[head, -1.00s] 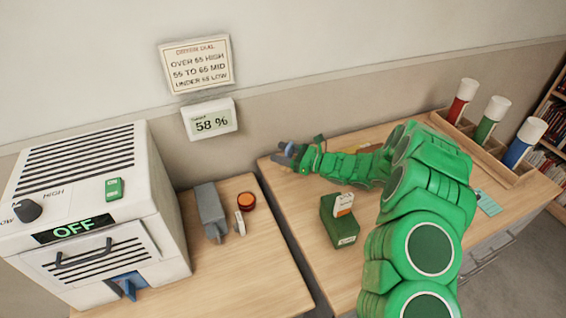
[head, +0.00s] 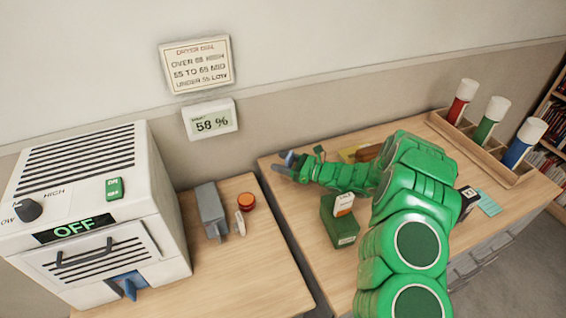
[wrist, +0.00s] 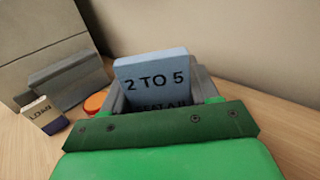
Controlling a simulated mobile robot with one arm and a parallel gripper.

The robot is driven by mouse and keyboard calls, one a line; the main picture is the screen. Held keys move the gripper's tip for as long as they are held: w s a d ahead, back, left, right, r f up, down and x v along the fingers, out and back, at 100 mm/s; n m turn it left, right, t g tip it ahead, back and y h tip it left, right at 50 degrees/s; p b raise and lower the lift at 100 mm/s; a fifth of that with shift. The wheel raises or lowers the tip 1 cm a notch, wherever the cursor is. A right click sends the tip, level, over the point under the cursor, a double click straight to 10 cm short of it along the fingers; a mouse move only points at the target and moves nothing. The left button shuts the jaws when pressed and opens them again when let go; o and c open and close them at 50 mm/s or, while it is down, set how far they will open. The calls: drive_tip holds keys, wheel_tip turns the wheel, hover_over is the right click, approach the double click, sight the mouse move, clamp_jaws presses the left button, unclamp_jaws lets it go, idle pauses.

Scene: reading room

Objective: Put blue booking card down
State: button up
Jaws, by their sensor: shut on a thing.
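My gripper (head: 284,166) is at the far left end of the right-hand desk, near the wall and the gap between the desks. It is shut on the blue booking card (wrist: 152,70), which stands up between the jaws in the wrist view. The card reads "2 TO 5", with a second line partly hidden by my gripper (wrist: 158,92). In the head view only a small blue bit of the card (head: 290,157) shows. I cannot tell whether the card touches anything below.
The left desk holds a white machine (head: 90,190) reading OFF, a grey block (head: 210,208) and an orange disc (head: 247,201). A green box (head: 338,222) with a white card stands on the right desk. A wooden rack (head: 460,133) holds red, green and blue tubes.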

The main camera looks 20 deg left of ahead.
drive_tip(key=shift+f, duration=0.35)
